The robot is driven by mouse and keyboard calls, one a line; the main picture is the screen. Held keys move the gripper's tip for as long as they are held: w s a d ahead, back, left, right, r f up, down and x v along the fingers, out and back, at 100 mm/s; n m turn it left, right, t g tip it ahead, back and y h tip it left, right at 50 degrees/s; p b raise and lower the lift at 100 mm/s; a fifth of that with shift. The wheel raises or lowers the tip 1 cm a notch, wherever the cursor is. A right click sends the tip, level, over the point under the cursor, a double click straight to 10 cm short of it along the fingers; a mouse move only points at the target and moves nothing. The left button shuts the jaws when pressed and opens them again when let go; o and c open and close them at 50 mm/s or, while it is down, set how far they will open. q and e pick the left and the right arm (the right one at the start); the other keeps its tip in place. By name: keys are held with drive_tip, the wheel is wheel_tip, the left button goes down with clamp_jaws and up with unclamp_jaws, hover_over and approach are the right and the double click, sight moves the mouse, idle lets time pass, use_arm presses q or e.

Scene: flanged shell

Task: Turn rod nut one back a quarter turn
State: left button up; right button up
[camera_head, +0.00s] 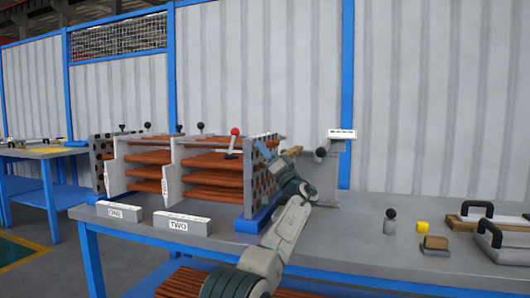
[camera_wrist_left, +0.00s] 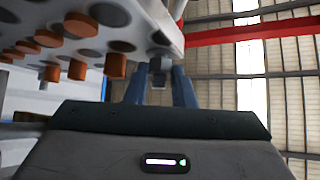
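A perforated end plate (camera_head: 262,175) stands upright at the right end of the stack of brown plates on the bench; its holed face shows at the upper left in the left wrist view (camera_wrist_left: 100,22). My left gripper (camera_head: 264,150) reaches up to the plate's upper right edge. In the left wrist view, its two blue fingers (camera_wrist_left: 160,88) stand apart, one on each side of a grey rod nut (camera_wrist_left: 158,66) at the plate's edge. I cannot tell whether they touch it. No number shows on this nut. My right gripper is not in view.
Labelled blocks ONE (camera_head: 119,211) and TWO (camera_head: 182,223) lie at the bench's front left. A red-knobbed handle (camera_head: 235,132) rises above the stack. A grey stand (camera_head: 322,170) is just right of my gripper. Small blocks and handled plates sit farther right. Orange stubs (camera_wrist_left: 78,68) project from the plate.

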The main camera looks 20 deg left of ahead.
use_arm(q)
drive_tip(key=o, duration=0.4)
drive_tip(key=shift+a, duration=0.35)
drive_tip(key=shift+d, duration=0.25)
drive_tip(key=v, duration=1)
drive_tip(key=shift+s+f, duration=0.2)
drive_tip(key=shift+f, duration=0.1)
drive_tip(key=shift+d, duration=0.1)
